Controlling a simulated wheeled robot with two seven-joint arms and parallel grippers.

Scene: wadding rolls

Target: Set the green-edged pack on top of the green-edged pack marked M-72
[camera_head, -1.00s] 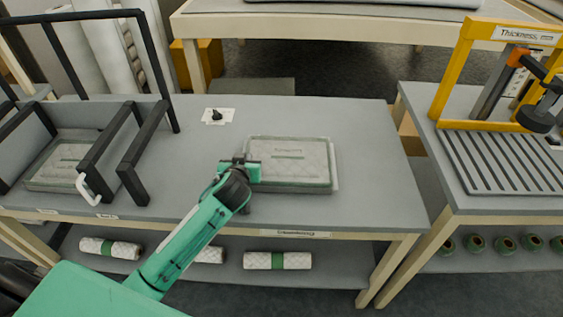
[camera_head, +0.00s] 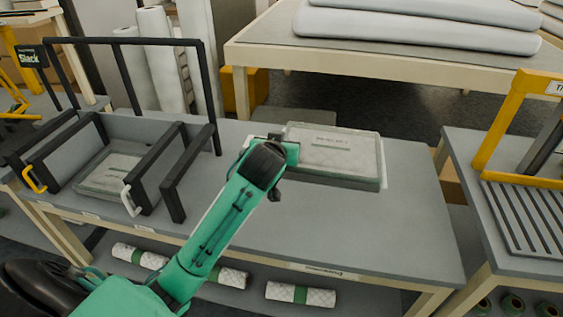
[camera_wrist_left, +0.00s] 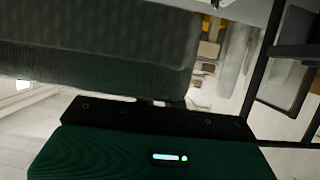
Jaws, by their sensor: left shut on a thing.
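A flat, pale quilted pack with a green edge (camera_head: 335,153) is at the back right of the middle table. My left gripper (camera_head: 276,152) is shut on its left edge. The pack looks level and overlaps the table's back edge in the head view, so it appears raised; the gap beneath is not clear. In the left wrist view the held pack (camera_wrist_left: 100,75) is a dark slab above the gripper body. A second green-edged pack (camera_head: 108,172) lies inside a black frame at the left. I cannot read M-72 on either pack. My right gripper is not in view.
The black frame (camera_head: 173,190) has upright bars and handles around the second pack. The table front (camera_head: 345,230) is clear. Several rolls (camera_head: 300,294) lie on the shelf below. A yellow-framed station (camera_head: 505,125) stands at the right.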

